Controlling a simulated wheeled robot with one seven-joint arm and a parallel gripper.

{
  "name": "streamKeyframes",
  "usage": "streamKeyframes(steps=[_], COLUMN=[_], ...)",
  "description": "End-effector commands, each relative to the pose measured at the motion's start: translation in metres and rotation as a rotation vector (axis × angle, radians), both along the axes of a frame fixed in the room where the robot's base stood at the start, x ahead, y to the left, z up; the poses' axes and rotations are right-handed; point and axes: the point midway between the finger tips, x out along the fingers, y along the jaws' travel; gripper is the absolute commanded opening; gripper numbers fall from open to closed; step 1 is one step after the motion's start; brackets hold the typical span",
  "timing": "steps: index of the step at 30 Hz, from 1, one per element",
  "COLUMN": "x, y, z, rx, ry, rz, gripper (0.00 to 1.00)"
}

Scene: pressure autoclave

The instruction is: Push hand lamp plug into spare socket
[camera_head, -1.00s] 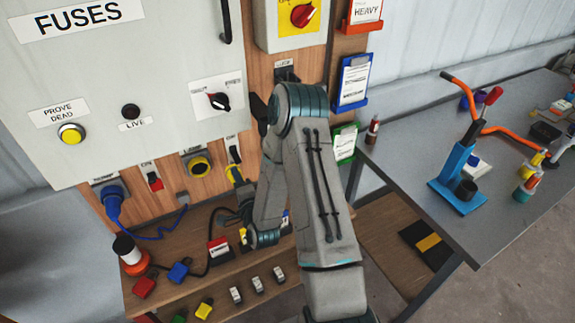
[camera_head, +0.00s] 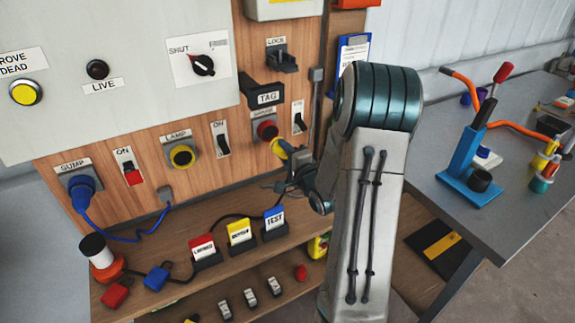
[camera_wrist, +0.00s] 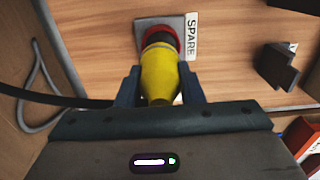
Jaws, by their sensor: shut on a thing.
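The yellow hand lamp plug (camera_wrist: 159,78) is held between the two fingers of my gripper (camera_wrist: 158,88) in the wrist view. Its front end is at the red-rimmed spare socket (camera_wrist: 162,36), labelled SPARE, and overlaps it in the picture. I cannot tell whether the plug is inside the socket or just at its mouth. In the head view the plug (camera_head: 279,148) is tilted up towards the spare socket (camera_head: 266,130), and my gripper (camera_head: 290,160) is partly hidden by my arm. A dark cable runs from the plug area towards the shelf.
The yellow lamp socket (camera_head: 182,156) is empty to the left. A blue plug (camera_head: 83,192) sits in the sump socket. Switches (camera_head: 298,116) flank the spare socket. Labelled tags (camera_head: 240,232) stand on the shelf below. A grey table (camera_head: 500,215) is at the right.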

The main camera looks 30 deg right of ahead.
Motion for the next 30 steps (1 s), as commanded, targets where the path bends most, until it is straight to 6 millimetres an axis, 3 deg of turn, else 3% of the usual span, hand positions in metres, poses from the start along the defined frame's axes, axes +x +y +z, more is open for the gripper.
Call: streamKeyframes(steps=[17,30], x=[0.001,0.039], y=[-0.006,-0.004], z=[0.001,0.001], rx=[-0.001,-0.001], ry=[-0.002,-0.002], rz=[-0.003,-0.002], gripper=[0.0,0.0])
